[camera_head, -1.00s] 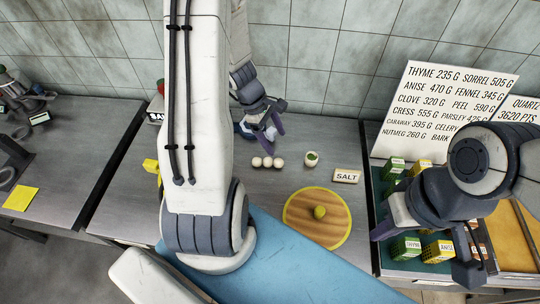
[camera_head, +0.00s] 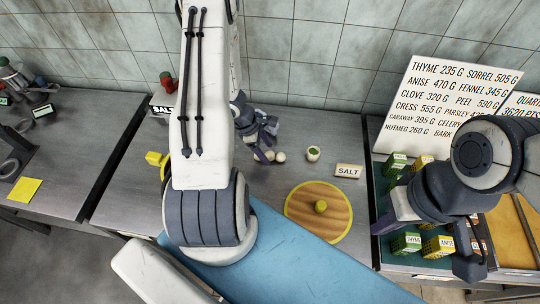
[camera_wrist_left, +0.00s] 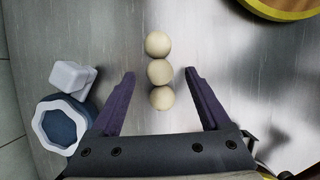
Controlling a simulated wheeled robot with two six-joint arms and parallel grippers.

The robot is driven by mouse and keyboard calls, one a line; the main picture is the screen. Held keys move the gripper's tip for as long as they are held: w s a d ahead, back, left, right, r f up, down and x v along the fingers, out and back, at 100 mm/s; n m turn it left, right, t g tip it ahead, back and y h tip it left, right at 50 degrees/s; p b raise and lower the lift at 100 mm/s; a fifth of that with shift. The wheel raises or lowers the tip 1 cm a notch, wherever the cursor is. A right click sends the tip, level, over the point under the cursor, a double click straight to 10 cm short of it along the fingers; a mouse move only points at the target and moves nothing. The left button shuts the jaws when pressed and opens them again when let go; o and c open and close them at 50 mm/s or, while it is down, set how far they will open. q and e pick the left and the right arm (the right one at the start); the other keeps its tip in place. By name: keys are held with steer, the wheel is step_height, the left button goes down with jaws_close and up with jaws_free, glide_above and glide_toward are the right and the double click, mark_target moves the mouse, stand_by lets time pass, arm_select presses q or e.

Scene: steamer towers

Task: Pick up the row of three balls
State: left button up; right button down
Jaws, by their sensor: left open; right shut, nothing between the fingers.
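The row of three pale balls (camera_wrist_left: 159,71) lies on the grey counter in the left wrist view, the balls touching in a line. My left gripper (camera_wrist_left: 158,76) is open, with its purple fingers on either side of the row's near part and a gap to each side. In the head view the left gripper (camera_head: 268,156) is over the balls (camera_head: 280,156) and hides part of the row. My right gripper (camera_head: 425,236) is shut and empty, at the right above the green tray.
A blue-and-white octagonal object (camera_wrist_left: 60,124) and a white piece (camera_wrist_left: 72,78) stand left of the left gripper. Spice boxes (camera_head: 406,243) stand below my right arm.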

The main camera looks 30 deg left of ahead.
arm_select(q)
steer(key=shift+x, duration=0.9)
steer(key=shift+c, duration=0.3)
jaws_close()
steer(key=shift+r, duration=0.15)
